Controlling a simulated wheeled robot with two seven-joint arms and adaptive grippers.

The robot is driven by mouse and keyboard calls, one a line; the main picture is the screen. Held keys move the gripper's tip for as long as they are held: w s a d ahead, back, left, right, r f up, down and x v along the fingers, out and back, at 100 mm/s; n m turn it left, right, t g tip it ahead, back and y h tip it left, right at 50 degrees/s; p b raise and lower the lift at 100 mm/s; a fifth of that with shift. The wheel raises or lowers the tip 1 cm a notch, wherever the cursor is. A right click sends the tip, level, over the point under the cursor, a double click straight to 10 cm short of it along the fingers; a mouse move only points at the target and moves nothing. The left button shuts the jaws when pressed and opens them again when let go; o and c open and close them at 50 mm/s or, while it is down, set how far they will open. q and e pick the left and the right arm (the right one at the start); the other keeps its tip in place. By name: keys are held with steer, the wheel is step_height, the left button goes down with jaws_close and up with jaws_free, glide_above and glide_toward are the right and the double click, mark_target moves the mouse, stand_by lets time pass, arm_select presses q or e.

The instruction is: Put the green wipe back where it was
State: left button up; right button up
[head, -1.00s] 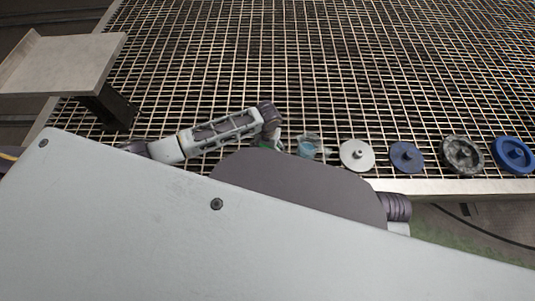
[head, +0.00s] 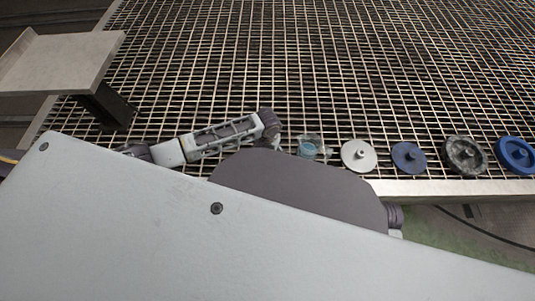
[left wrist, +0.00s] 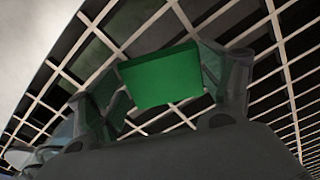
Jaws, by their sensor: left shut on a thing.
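The green wipe (left wrist: 160,77) is a flat-faced green block in the left wrist view. It sits between the two fingers of my left gripper (left wrist: 163,88), which is shut on it. In the head view my left arm reaches in from the left, low over the near edge of the grating. There my left gripper and the wipe are hidden behind my own body. I cannot tell whether the wipe touches the grating. My right gripper is not in view.
On the near edge of the grating (head: 230,60) stand a clear-and-blue item (head: 309,147), a pale disc (head: 359,155), a blue-violet disc (head: 408,157), a dark mottled wheel (head: 464,156) and a blue wheel (head: 516,155). A grey plate (head: 60,62) stands at upper left. The grating beyond is clear.

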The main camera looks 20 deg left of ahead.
arm_select(q)
steer(key=shift+f, duration=0.1)
stand_by(0.3)
steer(key=o, duration=0.9)
